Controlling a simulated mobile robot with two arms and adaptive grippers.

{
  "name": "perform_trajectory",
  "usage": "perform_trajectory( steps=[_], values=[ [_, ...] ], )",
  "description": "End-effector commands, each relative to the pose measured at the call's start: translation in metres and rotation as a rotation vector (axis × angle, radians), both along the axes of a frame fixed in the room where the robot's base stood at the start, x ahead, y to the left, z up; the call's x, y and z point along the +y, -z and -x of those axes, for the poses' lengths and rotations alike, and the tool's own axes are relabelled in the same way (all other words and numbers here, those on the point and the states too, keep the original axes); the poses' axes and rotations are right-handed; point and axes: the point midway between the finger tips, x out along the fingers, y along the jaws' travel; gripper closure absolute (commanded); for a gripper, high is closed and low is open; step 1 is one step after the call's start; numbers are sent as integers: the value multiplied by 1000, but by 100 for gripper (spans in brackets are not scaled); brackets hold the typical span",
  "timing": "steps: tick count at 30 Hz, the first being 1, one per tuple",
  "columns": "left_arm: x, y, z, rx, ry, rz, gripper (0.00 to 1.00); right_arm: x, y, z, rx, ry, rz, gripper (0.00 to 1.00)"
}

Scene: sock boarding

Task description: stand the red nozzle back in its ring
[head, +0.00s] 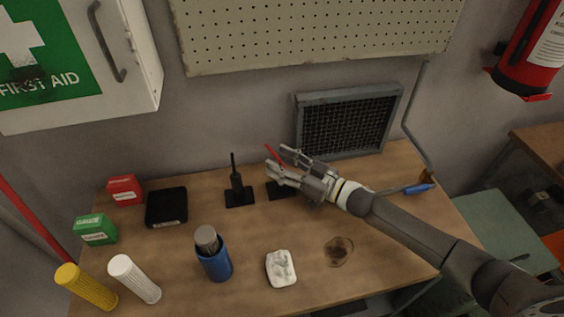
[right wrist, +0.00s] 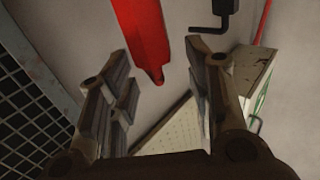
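The red nozzle (head: 273,153) shows as a thin red stick, tilted with its upper end to the left, at my right gripper (head: 274,158). In the right wrist view the red nozzle (right wrist: 145,40) hangs into the picture between the spread fingers of my right gripper (right wrist: 160,55), with a clear gap on the right finger's side. A dark base plate (head: 281,189), seemingly the ring's stand, lies under the gripper; the ring and the nozzle's lower end are hidden. I cannot tell whether the nozzle sits in the ring. My left gripper is out of view.
A black nozzle (head: 236,181) stands upright on its own base, left of the gripper. A grey vent (head: 348,119) is behind the gripper. A blue-handled tool (head: 418,188) lies at right.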

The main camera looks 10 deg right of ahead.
Motion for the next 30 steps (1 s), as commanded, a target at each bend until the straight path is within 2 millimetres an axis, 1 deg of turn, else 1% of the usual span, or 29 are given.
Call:
perform_trajectory(
  steps=[8, 11, 14, 24, 30],
  values=[
    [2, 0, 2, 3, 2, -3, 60, -1, 1, 1, 1, 0, 1, 52],
    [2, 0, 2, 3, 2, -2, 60, -6, 2, 5, 2, 2, 2, 52],
    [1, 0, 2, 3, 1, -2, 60, -16, 3, 15, 4, 2, 4, 52],
    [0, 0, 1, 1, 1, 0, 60, -64, 4, 64, 4, 0, 2, 52],
    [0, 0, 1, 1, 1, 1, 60, -80, 5, 80, 2, 0, 1, 52]
  ],
)
